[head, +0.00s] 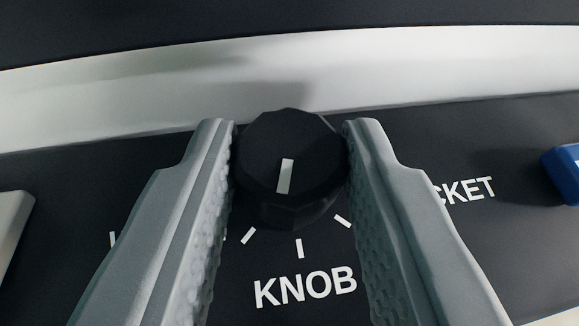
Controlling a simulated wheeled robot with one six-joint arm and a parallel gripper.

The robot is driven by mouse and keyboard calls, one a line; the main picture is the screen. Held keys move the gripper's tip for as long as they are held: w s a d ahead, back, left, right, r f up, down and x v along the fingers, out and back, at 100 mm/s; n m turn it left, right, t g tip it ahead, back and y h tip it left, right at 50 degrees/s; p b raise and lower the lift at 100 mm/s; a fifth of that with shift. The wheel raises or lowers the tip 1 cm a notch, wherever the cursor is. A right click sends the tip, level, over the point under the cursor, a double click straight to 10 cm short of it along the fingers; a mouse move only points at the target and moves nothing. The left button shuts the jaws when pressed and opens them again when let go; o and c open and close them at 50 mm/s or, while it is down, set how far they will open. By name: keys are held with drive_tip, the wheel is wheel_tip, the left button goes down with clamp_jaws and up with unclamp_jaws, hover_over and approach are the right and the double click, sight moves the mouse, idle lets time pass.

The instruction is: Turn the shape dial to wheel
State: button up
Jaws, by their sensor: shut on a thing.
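The shape dial (262,150) is a black faceted knob in the middle of the head view, on a dark panel (470,235). Its white pointer line points down and slightly left, roughly between the middle tick and the left tick. The word KNOB (305,287) stands below the middle tick. My gripper (291,160) is shut on the dial, one grey finger on each side. The right label (468,190) shows only "CKET", its start hidden by my right finger. The left label is almost wholly hidden behind my left finger; only a letter stroke shows.
A blue part (563,174) sits at the right edge of the panel. A light grey part (12,235) sits at the left edge. A pale raised band (420,75) runs behind the dial.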

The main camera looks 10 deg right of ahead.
drive_tip(key=m+g+h, duration=0.1)
drive_tip(key=h, duration=0.1)
drive_tip(key=m+h, duration=0.1)
drive_tip(key=m, duration=0.1)
drive_tip(key=m+g+h, duration=0.1)
drive_tip(key=m+h, duration=0.1)
drive_tip(key=shift+w+a+g+h, duration=0.15)
drive_tip(key=shift+a+g+h, duration=0.15)
drive_tip(key=shift+a, duration=0.05)
drive_tip(key=shift+m, duration=0.3)
drive_tip(key=o, duration=1)
drive_tip(key=shift+c, duration=0.2)
drive_tip(key=shift+r, duration=0.1)
